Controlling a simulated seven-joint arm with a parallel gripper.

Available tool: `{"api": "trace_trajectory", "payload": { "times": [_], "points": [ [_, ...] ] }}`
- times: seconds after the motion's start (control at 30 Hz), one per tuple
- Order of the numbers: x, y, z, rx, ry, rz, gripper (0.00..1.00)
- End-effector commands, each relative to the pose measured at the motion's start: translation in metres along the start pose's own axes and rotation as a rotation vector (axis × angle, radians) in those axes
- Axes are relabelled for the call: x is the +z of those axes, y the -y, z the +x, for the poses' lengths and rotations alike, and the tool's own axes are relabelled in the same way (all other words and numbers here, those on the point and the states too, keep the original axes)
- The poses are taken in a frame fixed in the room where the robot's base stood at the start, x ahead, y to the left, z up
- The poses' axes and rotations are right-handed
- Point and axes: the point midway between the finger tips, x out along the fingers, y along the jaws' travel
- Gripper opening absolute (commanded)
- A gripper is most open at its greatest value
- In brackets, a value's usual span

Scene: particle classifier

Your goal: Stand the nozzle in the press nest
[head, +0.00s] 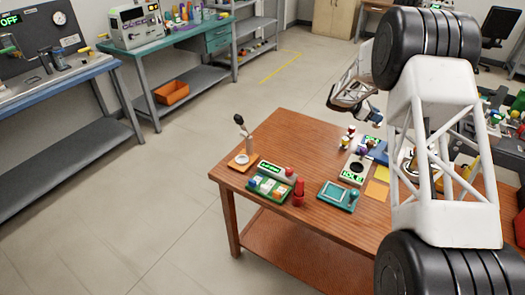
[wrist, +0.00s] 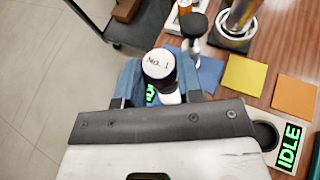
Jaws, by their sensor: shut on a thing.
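My gripper (wrist: 160,90) is shut on a small piece with a white round top (wrist: 158,63) marked "No. 1" and a dark band below; I take it to be the nozzle. Its lower end is mostly hidden. In the head view my gripper (head: 374,113) is above the back edge of the table, partly hidden by my arm. A pale station (wrist: 290,145) with a green "IDLE" display and a dark round recess (wrist: 265,135) lies to the gripper's right; it also shows in the head view (head: 352,173). I cannot tell for certain whether this recess is the press nest.
A metal cylinder in a ring (wrist: 237,25) and a black-knobbed post (wrist: 194,28) stand beyond the gripper. Yellow (wrist: 244,76) and orange (wrist: 295,95) pads lie flat. The wooden table (head: 255,220) also carries a teal tray (head: 337,195) and red cylinders (head: 298,193).

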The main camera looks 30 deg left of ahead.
Motion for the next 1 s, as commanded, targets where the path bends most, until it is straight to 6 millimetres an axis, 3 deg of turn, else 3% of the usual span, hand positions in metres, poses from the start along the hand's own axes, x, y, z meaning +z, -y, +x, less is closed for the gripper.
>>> {"api": "trace_trajectory", "payload": {
  "times": [0.17,0.33,0.67,1.0],
  "points": [
    [-0.008,0.003,-0.019,0.023,0.002,-0.009,0.08],
    [-0.026,0.011,-0.054,0.067,0.005,-0.027,0.08],
    [-0.074,0.044,-0.149,0.191,0.013,-0.077,0.08],
    [-0.122,0.092,-0.24,0.325,0.017,-0.13,0.08]
  ]
}}
